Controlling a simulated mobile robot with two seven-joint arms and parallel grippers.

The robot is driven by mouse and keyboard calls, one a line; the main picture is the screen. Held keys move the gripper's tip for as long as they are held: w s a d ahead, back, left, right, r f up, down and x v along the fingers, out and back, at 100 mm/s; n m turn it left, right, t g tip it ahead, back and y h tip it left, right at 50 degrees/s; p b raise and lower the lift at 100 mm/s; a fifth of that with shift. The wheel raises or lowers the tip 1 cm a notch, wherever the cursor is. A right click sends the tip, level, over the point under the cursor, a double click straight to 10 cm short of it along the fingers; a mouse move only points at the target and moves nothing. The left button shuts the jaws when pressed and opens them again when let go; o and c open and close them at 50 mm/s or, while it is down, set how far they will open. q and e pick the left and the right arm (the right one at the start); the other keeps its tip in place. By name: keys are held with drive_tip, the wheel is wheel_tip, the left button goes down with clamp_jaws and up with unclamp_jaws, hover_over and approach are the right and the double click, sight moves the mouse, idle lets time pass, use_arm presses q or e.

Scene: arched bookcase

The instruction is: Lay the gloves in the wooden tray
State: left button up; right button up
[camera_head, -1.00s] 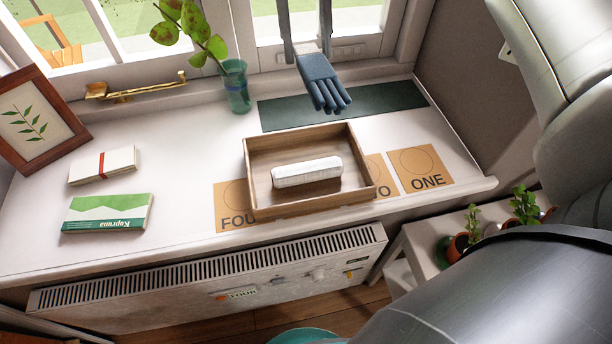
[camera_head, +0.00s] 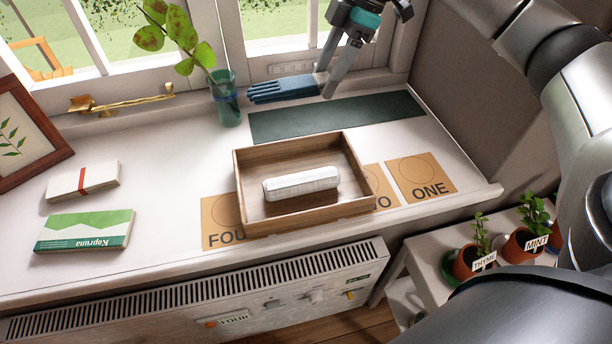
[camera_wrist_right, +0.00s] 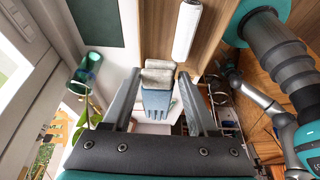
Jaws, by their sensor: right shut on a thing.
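The blue gloves (camera_head: 283,89) are held level by my right gripper (camera_head: 325,82), above the sill and near the window, behind the wooden tray. In the right wrist view the gloves (camera_wrist_right: 158,98) sit between the two fingers, with their pale cuff end towards the tray. The wooden tray (camera_head: 358,194) lies on the sill, with a white oblong case (camera_head: 301,183) in it. The tray's wood also shows at the top of the right wrist view (camera_wrist_right: 153,32). My left gripper does not show in the head view.
A dark green mat (camera_head: 335,117) lies behind the tray. A glass vase with a sprig (camera_head: 225,98) and a brass window handle (camera_head: 120,104) are to the left. Brown cards (camera_head: 420,178) lie around the tray. Potted herbs (camera_head: 520,245) stand lower right.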

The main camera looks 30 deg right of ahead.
wheel_tip(320, 180, down, 6)
drive_tip(key=b, duration=0.6)
hover_over(317, 165)
drive_tip(key=d, duration=0.1)
wheel_tip(317, 165, down, 9)
drive_tip(key=shift+d+f, duration=0.1)
drive_tip(key=shift+f+b, duration=0.65)
drive_tip(key=shift+f, duration=1.35)
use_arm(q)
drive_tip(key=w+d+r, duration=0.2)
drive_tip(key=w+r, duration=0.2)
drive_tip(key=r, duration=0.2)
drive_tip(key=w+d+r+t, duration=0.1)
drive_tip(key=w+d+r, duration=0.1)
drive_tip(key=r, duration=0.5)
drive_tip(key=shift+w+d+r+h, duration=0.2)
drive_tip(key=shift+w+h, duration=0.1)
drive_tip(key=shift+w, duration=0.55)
use_arm(e)
drive_tip(key=shift+f, duration=0.25)
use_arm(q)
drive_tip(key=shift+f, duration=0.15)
use_arm(e)
drive_tip(key=shift+s+f, duration=0.1)
drive_tip(key=shift+f, duration=0.1)
